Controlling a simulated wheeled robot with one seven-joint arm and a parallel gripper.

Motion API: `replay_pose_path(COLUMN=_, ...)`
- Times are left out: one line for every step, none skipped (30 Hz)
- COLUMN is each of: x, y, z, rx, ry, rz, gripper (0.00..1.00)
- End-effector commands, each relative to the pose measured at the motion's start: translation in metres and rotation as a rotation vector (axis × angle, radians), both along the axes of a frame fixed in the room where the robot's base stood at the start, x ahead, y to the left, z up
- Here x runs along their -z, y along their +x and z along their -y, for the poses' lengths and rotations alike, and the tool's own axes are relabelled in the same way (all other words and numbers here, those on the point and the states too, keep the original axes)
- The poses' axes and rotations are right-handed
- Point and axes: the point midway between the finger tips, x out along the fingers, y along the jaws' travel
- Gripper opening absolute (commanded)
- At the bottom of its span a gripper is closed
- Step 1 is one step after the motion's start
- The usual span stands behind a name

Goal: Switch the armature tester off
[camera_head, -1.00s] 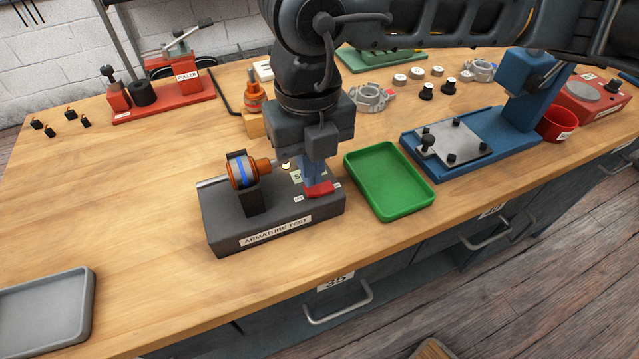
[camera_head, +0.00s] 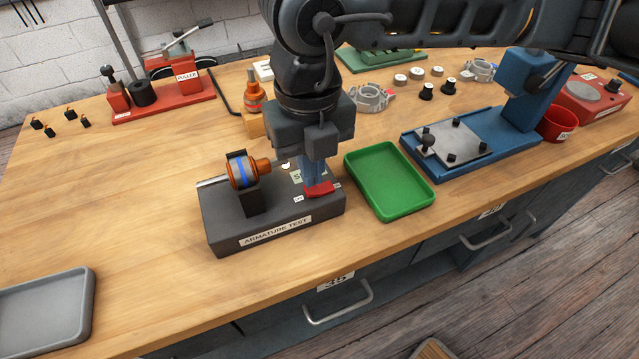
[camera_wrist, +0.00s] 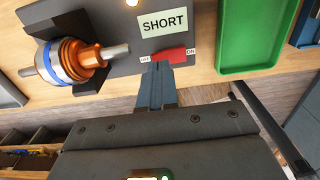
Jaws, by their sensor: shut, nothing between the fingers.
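The armature tester (camera_head: 225,228) is a dark box labelled "ARMATURE TEST" near the bench's front edge. An armature (camera_head: 242,172) with copper ends and a blue band lies in its cradle. The red rocker switch (camera_head: 318,190) sits on its top right; in the wrist view the switch (camera_wrist: 172,55) has an OFF label at its left and an ON label at its right. My gripper (camera_head: 313,182) is shut and empty, pointing down at the switch. In the wrist view its fingertips (camera_wrist: 158,68) are by the OFF side; contact is unclear. A small lamp (camera_wrist: 131,3) looks lit.
A green tray (camera_head: 362,184) stands close to the tester's right. A blue press (camera_head: 470,165) is beyond it. A red puller stand (camera_head: 165,108) is at the back left, and a grey tray (camera_head: 82,318) at the front left.

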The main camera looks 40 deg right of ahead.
Motion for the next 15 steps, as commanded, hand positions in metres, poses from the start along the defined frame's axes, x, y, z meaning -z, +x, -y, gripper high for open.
replay_pose_path(x=0.0000, y=0.0000, z=0.0000, rx=0.000, ry=0.000, rz=0.000, gripper=0.00)
replay_pose_path(x=0.0000, y=0.0000, z=0.0000, rx=0.000, ry=0.000, rz=0.000, gripper=0.00)
replay_pose_path(x=0.0001, y=0.0000, z=0.0000, rx=0.000, ry=0.000, rz=0.000, gripper=0.00)
replay_pose_path(x=0.0002, y=0.0000, z=0.0000, rx=0.000, ry=0.000, rz=0.000, gripper=0.00)
replay_pose_path(x=0.0004, y=0.0000, z=0.0000, rx=0.000, ry=0.000, rz=0.000, gripper=0.00)
replay_pose_path(x=0.0007, y=0.0000, z=0.0000, rx=0.000, ry=0.000, rz=0.000, gripper=0.00)
replay_pose_path(x=0.0010, y=0.0000, z=0.0000, rx=0.000, ry=0.000, rz=0.000, gripper=0.00)
replay_pose_path(x=0.0014, y=0.0000, z=0.0000, rx=0.000, ry=0.000, rz=0.000, gripper=0.00)
replay_pose_path(x=0.0019, y=0.0000, z=0.0000, rx=0.000, ry=0.000, rz=0.000, gripper=0.00)
replay_pose_path(x=0.0023, y=0.0000, z=0.0000, rx=0.000, ry=0.000, rz=0.000, gripper=0.00)
replay_pose_path(x=0.0027, y=0.0000, z=0.0000, rx=0.000, ry=0.000, rz=0.000, gripper=0.00)
replay_pose_path(x=0.0032, y=0.0000, z=0.0000, rx=0.000, ry=0.000, rz=0.000, gripper=0.00)
replay_pose_path(x=0.0036, y=0.0000, z=0.0000, rx=0.000, ry=0.000, rz=0.000, gripper=0.00)
replay_pose_path(x=0.0039, y=0.0000, z=0.0000, rx=0.000, ry=0.000, rz=0.000, gripper=0.00)
replay_pose_path(x=0.0044, y=0.0000, z=0.0000, rx=0.000, ry=0.000, rz=0.000, gripper=0.00)
